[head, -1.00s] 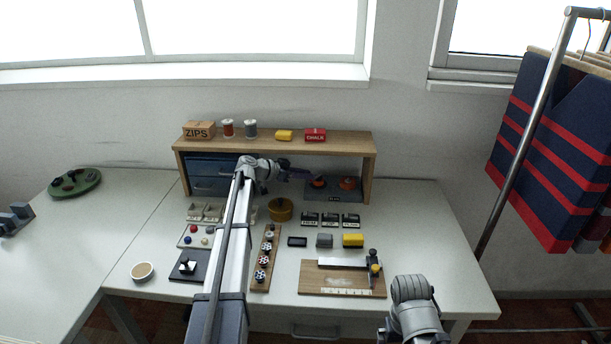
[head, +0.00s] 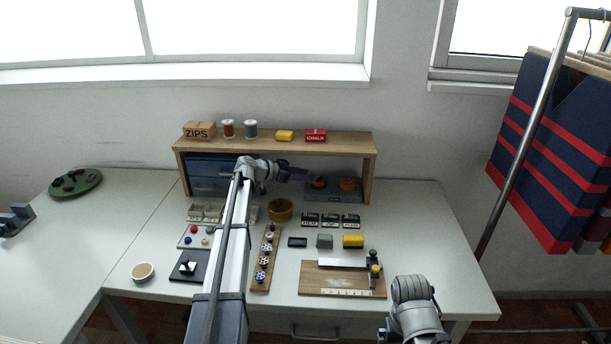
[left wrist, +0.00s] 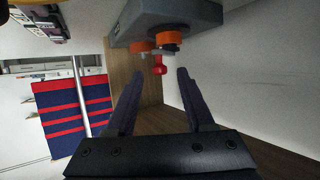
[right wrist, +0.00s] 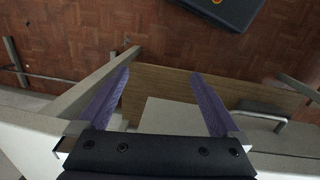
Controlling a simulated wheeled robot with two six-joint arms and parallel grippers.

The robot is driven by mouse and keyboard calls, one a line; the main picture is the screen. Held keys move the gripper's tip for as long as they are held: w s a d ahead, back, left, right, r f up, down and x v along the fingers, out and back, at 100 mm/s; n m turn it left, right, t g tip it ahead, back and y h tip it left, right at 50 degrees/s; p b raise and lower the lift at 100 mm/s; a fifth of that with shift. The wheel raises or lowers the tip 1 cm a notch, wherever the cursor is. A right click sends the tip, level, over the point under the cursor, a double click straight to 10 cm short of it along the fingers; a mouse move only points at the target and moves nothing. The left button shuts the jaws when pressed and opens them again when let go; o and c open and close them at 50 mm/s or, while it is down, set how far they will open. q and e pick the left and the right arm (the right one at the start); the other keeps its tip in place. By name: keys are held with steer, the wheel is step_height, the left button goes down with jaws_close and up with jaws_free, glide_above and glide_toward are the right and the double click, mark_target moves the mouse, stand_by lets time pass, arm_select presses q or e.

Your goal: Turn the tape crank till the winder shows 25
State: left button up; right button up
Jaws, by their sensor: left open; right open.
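The tape winder is a grey box (head: 345,197) with two orange rolls (head: 348,184) under the right end of the wooden shelf. In the left wrist view the winder (left wrist: 185,17) shows at the top, with its orange rolls and a small crank ending in a red knob (left wrist: 159,66). My left gripper (head: 303,175) is open beside the winder. In its wrist view the knob appears between the tips of the open fingers (left wrist: 160,75), not gripped. No number on the winder can be read. My right gripper (right wrist: 161,74) is open and empty, away from the winder.
The wooden shelf (head: 366,165) closes in the winder from above and the right. A brass-coloured round tin (head: 280,210) and black labelled cards (head: 331,220) stand in front. A wooden board (head: 318,281) with a gauge lies nearer. The table's right side is clear.

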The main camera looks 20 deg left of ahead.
arm_select(q)
steer(key=p+v, duration=0.2)
steer(key=v, duration=0.5)
steer(key=shift+p, duration=0.3)
steer(key=shift+s, duration=0.15)
